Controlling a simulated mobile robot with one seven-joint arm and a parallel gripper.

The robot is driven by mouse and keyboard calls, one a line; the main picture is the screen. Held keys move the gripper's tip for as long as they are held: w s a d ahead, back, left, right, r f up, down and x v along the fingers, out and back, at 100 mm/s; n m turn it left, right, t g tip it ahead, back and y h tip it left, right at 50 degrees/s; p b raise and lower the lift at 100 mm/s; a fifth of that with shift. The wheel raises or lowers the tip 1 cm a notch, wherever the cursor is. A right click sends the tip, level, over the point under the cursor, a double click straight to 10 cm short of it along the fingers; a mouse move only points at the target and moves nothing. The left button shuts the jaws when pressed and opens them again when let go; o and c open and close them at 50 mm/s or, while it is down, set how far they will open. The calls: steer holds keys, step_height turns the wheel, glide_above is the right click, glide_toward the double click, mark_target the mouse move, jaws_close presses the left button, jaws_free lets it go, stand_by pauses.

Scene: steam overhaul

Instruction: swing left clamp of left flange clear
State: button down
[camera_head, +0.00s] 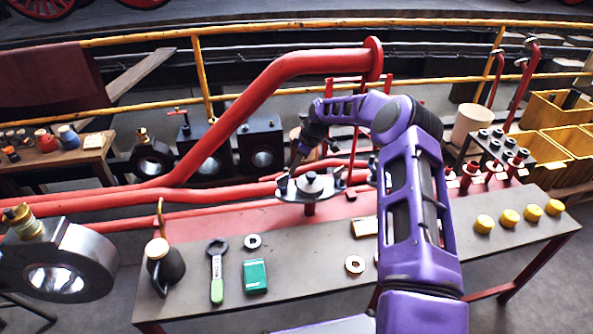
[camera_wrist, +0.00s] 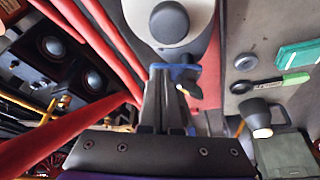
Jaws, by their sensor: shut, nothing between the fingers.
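The left flange (camera_head: 312,188) is a pale metal plate with a rounded grey cap on top, standing on a red pipe stub behind the bench. A small dark clamp (camera_head: 283,181) sits at its left edge, and another clamp (camera_head: 338,173) at its right. My gripper (camera_head: 298,163) comes down at the flange's left rear, close to the left clamp. In the wrist view my gripper (camera_wrist: 172,72) is shut and empty, its fingertips beside a small blue-and-dark part at the edge of the pale flange (camera_wrist: 143,12). Whether they touch it I cannot tell.
The bench (camera_head: 320,275) holds a dark jug (camera_head: 163,265), a green-handled wrench (camera_head: 217,272), a green box (camera_head: 255,276), rings and several yellow caps (camera_head: 508,218). A thick red pipe (camera_head: 250,100) rises behind. Yellow rails and crates stand farther back.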

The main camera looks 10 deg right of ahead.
steer(key=n, duration=0.1)
steer(key=w+a+n+g, duration=0.1)
steer(key=shift+n, duration=0.3)
steer(key=shift+w+a, duration=0.1)
stand_by(0.5)
stand_by(0.3)
